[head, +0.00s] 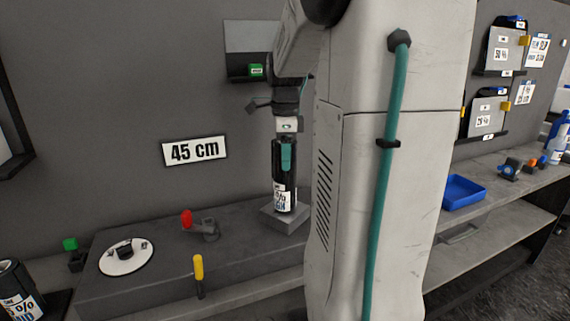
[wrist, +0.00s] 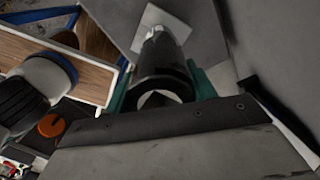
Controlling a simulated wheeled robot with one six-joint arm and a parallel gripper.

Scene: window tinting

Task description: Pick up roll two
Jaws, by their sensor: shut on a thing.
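A dark roll (head: 280,182) with a white printed label stands upright at the small grey block (head: 287,220) on the bench. I cannot tell whether its lower end touches the block. My gripper (head: 286,155) comes down from above and is shut on the roll's upper part, a teal finger showing against its side. In the wrist view the roll (wrist: 160,62) lies between the teal fingers, its open round end towards the camera. The label is only partly readable, so the roll's number is unclear.
Another dark labelled roll (head: 18,292) stands at the lower left. A white disc (head: 126,257), a red-knobbed lever (head: 200,224) and a yellow-topped lever (head: 199,276) are on the bench. A blue tray (head: 463,191) sits on the right bench. A "45 cm" sign (head: 194,151) hangs behind.

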